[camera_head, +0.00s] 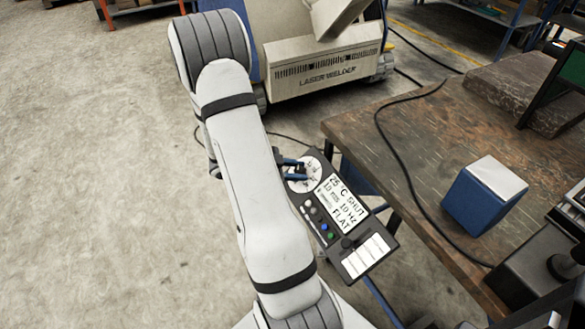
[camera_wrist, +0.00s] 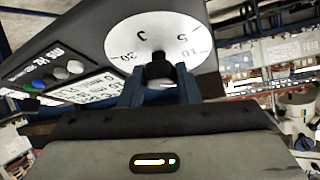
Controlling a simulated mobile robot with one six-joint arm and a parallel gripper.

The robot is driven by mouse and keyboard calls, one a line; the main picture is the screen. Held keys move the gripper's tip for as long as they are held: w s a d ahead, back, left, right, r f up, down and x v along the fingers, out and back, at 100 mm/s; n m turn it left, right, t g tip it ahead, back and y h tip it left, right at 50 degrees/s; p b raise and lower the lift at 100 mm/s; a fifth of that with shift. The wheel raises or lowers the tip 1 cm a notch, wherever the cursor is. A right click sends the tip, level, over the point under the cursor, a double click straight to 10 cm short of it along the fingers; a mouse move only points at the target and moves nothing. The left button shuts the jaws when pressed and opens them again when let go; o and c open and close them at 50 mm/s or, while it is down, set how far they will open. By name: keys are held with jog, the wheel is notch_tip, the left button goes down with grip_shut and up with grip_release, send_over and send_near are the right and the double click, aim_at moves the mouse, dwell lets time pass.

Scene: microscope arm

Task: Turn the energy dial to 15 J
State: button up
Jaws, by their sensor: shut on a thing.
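The energy dial is a white disc (camera_head: 312,165) at the upper left end of a dark control panel (camera_head: 330,238). In the wrist view its face (camera_wrist: 150,30) shows J, 5, 10 and 20 marks. A dark knob (camera_wrist: 159,68) stands out from the disc. My gripper (camera_wrist: 160,78) has its blue fingers on both sides of the knob and is shut on it. In the head view my gripper (camera_head: 298,170) reaches the dial from the left. The knob's pointer and the 15 mark are hidden, so the setting cannot be read.
The panel's display (camera_head: 341,201) reads 25 °C, SHUT, 10 ms, 10 Hz and FLAT. Coloured buttons (camera_head: 323,227) sit beside it. A wooden table (camera_head: 420,150) with a blue box (camera_head: 470,207) and a black cable lies right. A laser welder (camera_head: 325,70) stands behind. Floor at left is clear.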

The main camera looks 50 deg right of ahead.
jog(key=m+p, duration=0.1)
jog(key=m+g+y+p, duration=0.1)
jog(key=m, duration=0.1)
jog(key=m+p, duration=0.1)
jog(key=shift+w+d+r+m+g+y, duration=0.2)
jog(key=shift+r+m+g+y, duration=0.1)
jog(key=shift+y, duration=0.1)
jog(key=shift+f+m+y+p, duration=0.15)
jog(key=shift+m+y+p, duration=0.45)
jog(key=shift+m, duration=0.5)
jog(key=shift+g, duration=0.3)
jog(key=o, duration=1)
jog(key=shift+f, duration=0.15)
jog(key=shift+c, duration=0.2)
jog(key=p+v, duration=0.1)
jog(key=v, duration=0.7)
jog(key=shift+d, duration=0.1)
